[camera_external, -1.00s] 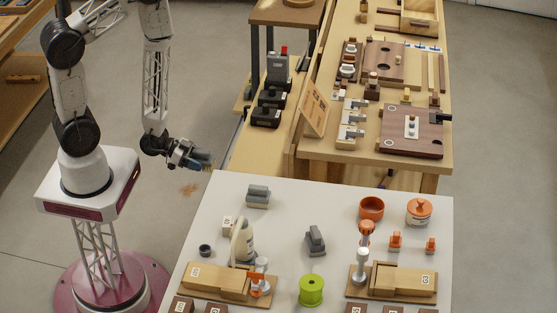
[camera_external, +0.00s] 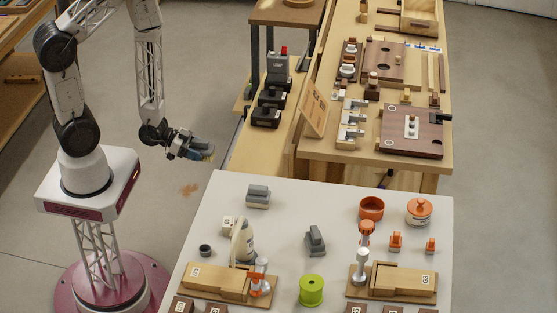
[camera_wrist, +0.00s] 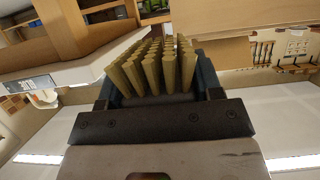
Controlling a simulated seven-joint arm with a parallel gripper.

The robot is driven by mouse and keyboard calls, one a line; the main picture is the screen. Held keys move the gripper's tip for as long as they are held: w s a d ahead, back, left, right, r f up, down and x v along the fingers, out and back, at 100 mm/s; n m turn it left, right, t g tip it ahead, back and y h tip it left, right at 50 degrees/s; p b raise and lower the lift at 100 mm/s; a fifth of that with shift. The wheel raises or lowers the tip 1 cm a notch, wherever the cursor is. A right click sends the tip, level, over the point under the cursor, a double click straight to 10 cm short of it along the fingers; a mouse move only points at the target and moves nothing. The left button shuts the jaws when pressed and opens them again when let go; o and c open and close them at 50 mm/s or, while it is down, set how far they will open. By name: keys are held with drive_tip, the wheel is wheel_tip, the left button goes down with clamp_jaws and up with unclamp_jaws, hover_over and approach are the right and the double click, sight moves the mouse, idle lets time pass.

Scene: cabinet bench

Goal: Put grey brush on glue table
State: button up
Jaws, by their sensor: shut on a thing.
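My gripper (camera_external: 196,147) is shut on the grey brush (camera_external: 206,154) and holds it in the air left of the white table's far left corner. In the wrist view the tan bristles (camera_wrist: 155,70) stand up between my dark fingers, and most of the brush body is hidden. The white table (camera_external: 285,205), which carries a glue-like bottle (camera_external: 249,243), appears to be the glue table. The brush is apart from it.
Grey blocks (camera_external: 258,197) (camera_external: 315,240), an orange bowl (camera_external: 371,208), an orange-lidded jar (camera_external: 419,211), a green spool (camera_external: 311,290) and wooden fixtures (camera_external: 215,281) stand on the white table. Bare patches lie between them. A wooden bench (camera_external: 320,147) stands behind.

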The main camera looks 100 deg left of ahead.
sight(197, 140)
wheel_tip(197, 140, up, 22)
drive_tip(key=w+d+r+m+g+h, duration=0.1)
drive_tip(key=w+d+m+h, duration=0.25)
drive_tip(key=w, duration=0.85)
drive_tip(key=w+d+r+m+g+h, duration=0.1)
drive_tip(key=w+d+r+m+h, duration=0.2)
drive_tip(key=w, duration=1)
drive_tip(key=w+d+f+m+g+h, duration=0.2)
drive_tip(key=w+d+m+g+h, duration=0.1)
drive_tip(key=w+d, duration=0.55)
drive_tip(key=w+d+f+m+g+h, duration=0.2)
drive_tip(key=w+d+m+g+h, duration=0.15)
drive_tip(key=w+d, duration=0.45)
drive_tip(key=shift+m+y, duration=0.3)
drive_tip(key=shift+w+a+f, duration=0.1)
drive_tip(key=shift+w+f, duration=0.2)
drive_tip(key=shift+f, duration=0.55)
drive_tip(key=shift+w+a+f, duration=0.15)
drive_tip(key=shift+w+f, duration=0.15)
drive_tip(key=shift+f, duration=0.6)
drive_tip(key=shift+w+a+f, duration=0.1)
drive_tip(key=shift+w+f, duration=0.2)
drive_tip(key=shift+f, duration=0.55)
drive_tip(key=shift+f, duration=3.1)
